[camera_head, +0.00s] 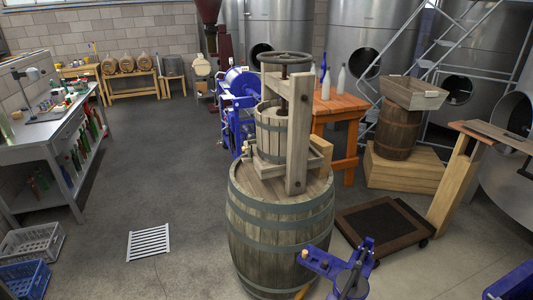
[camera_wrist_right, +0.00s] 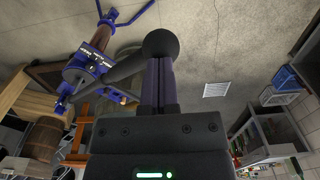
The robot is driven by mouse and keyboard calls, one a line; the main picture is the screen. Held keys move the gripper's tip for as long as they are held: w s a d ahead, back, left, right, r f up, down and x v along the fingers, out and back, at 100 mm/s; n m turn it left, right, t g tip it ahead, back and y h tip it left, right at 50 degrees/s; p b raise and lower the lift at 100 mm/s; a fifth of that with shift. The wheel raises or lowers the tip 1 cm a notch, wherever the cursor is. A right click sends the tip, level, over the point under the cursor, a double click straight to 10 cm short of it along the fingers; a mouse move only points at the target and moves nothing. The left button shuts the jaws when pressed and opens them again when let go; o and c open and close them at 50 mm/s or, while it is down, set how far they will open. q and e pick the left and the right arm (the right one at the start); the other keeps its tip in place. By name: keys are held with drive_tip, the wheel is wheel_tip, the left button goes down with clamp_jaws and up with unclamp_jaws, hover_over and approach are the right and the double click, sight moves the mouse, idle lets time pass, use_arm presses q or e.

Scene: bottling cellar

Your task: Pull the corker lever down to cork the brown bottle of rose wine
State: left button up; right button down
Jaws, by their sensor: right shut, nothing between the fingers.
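The blue corker (camera_head: 340,266) stands at the bottom right of the head view, cut off by the lower edge. It also shows in the right wrist view (camera_wrist_right: 76,74), tilted by the camera's angle. Its dark lever (camera_wrist_right: 118,66) runs toward my right gripper (camera_wrist_right: 159,62) and ends in a round black knob (camera_wrist_right: 160,43). My right gripper is shut and empty, its fingertips right at the knob; I cannot tell whether they touch. A brown shape in the corker, apparently the brown bottle (camera_wrist_right: 101,38), shows beside the blue legs. My left gripper is in neither view.
A barrel (camera_head: 280,230) carrying a wooden press (camera_head: 272,135) stands left of the corker. A low dark platform (camera_head: 385,228) lies behind it on the right. Open floor (camera_head: 190,200) lies to the left, with a white grate (camera_head: 149,242).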

drive_tip(key=shift+s+a+f+b, duration=0.15)
drive_tip(key=shift+s+f+b, duration=0.2)
drive_tip(key=shift+f, duration=0.35)
drive_tip(key=shift+s+a+f+b, duration=0.1)
drive_tip(key=shift+a+f+b, duration=0.05)
drive_tip(key=shift+f+b, duration=0.4)
drive_tip(key=shift+f, duration=0.25)
drive_tip(key=shift+f, duration=0.2)
drive_tip(key=shift+s+a+f+b, duration=0.1)
drive_tip(key=shift+s+f+b, duration=0.05)
drive_tip(key=shift+f+b, duration=0.8)
drive_tip(key=shift+f, duration=0.2)
drive_tip(key=shift+s+a+f+b, duration=0.1)
drive_tip(key=shift+s+f+b, duration=0.05)
drive_tip(key=shift+f+b, duration=1)
drive_tip(key=shift+f, duration=0.2)
drive_tip(key=shift+a+f+b, duration=0.1)
drive_tip(key=shift+f+b, duration=0.8)
drive_tip(key=shift+f, duration=0.4)
